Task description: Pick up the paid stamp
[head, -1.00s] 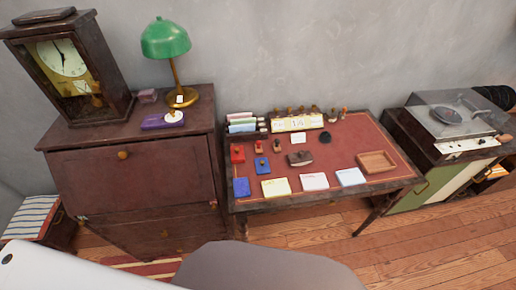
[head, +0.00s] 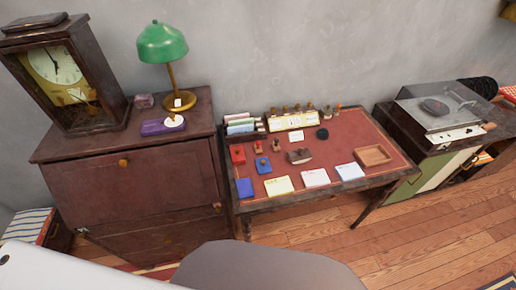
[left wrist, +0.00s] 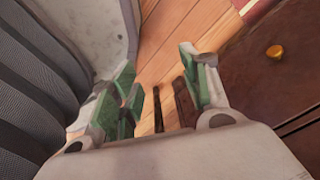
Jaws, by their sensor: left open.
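Several stamps show in the head view on the red-topped desk (head: 345,155). A row with wooden handles stands in a rack (head: 292,122) at the back. On the desktop are a stamp on a red pad (head: 238,154), a stamp on a blue pad (head: 262,165), a small loose stamp (head: 277,147) and a wider rocker-like stamp (head: 299,156). I cannot read which one is the paid stamp. My left gripper (left wrist: 160,85) is open and empty in the left wrist view, above the wooden floor and away from the desk. My right gripper is not in view.
Cards lie along the desk's front, with a wooden tray (head: 372,156) at its right. A dark cabinet (head: 125,195) with a clock (head: 62,75) and green lamp (head: 162,45) stands left. A record player (head: 437,112) is right. Floor before the desk is clear.

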